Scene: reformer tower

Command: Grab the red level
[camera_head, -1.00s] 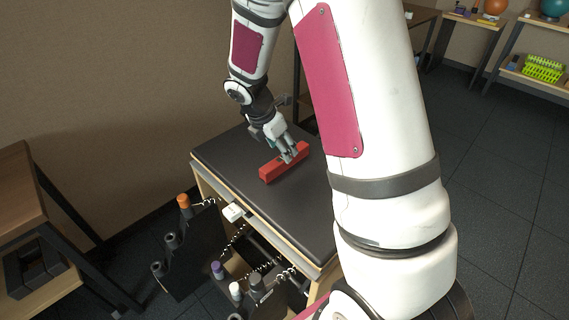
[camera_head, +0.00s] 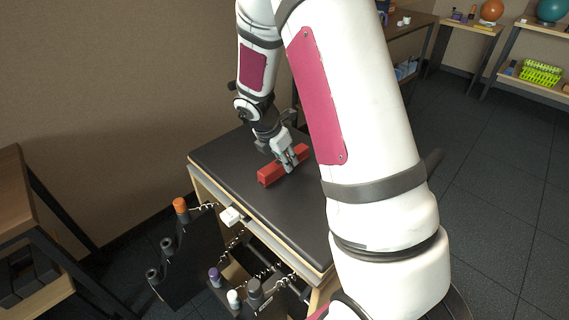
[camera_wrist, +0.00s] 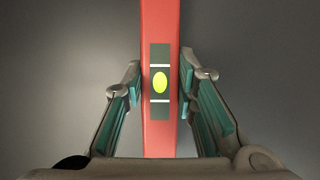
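The red level (camera_head: 271,174) lies on the black padded top (camera_head: 228,165) of the reformer tower. My gripper (camera_head: 291,160) is at the level, with its fingers around the level's middle in the head view. In the wrist view the red level (camera_wrist: 160,125) runs up and down the picture, with a yellow-green bubble window between two white lines. The fingers of my gripper (camera_wrist: 160,85) stand on both sides of it. The left fingertip is very close to the level's left side and the right fingertip overlaps its right edge; firm contact cannot be told.
Below the top, handles and weights hang on chains, including an orange-ended one (camera_head: 181,205). A wooden shelf (camera_head: 22,205) stands at the left. Shelves with balls and a green basket (camera_head: 540,72) stand at the far right. Floor on the right is clear.

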